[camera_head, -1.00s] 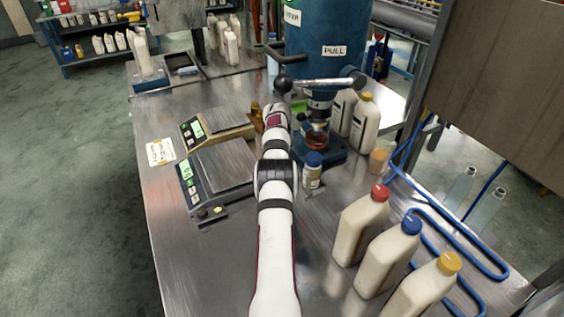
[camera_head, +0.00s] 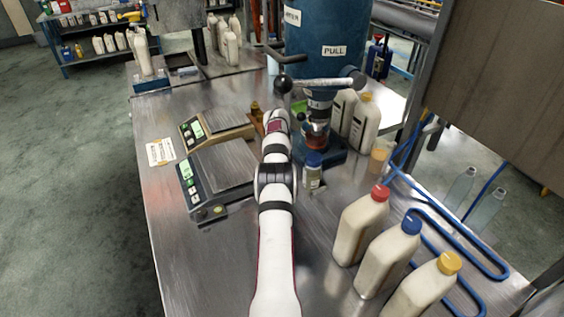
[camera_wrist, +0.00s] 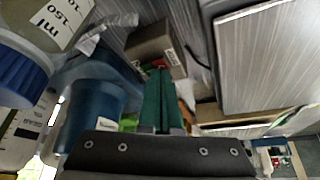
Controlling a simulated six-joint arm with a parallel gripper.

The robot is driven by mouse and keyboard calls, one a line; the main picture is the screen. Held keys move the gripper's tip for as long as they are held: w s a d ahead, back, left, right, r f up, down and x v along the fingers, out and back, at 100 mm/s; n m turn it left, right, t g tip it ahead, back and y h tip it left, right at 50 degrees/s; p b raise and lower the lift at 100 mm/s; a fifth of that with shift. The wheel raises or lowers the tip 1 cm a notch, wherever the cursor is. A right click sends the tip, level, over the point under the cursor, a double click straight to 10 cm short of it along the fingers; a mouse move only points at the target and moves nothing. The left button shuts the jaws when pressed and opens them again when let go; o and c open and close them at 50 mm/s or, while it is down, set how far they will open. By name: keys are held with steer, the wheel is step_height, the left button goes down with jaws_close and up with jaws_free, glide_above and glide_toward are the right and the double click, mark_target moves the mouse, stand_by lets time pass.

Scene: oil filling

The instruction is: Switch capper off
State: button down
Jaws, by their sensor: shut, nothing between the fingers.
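The capper (camera_head: 322,50) is the tall blue machine with a "PULL" label and a silver lever in the head view. Its blue base (camera_head: 325,152) stands on the metal table, right of my arm's far end. In the wrist view, my gripper (camera_wrist: 158,75) shows as two dark green fingers pressed together, shut and empty. Its tips are at a small grey-brown box (camera_wrist: 152,42) with red and green parts, likely the capper's switch; I cannot tell whether they touch. My own wrist hides the fingers in the head view.
Two scales (camera_head: 218,168) (camera_head: 222,128) lie left of my arm. A small blue-capped bottle (camera_head: 313,172) stands close on its right and shows large in the wrist view (camera_wrist: 25,75). White jugs (camera_head: 360,225) and blue tubing (camera_head: 440,215) fill the right. The front left table is clear.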

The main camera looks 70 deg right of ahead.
steer(key=shift+r, duration=2.5)
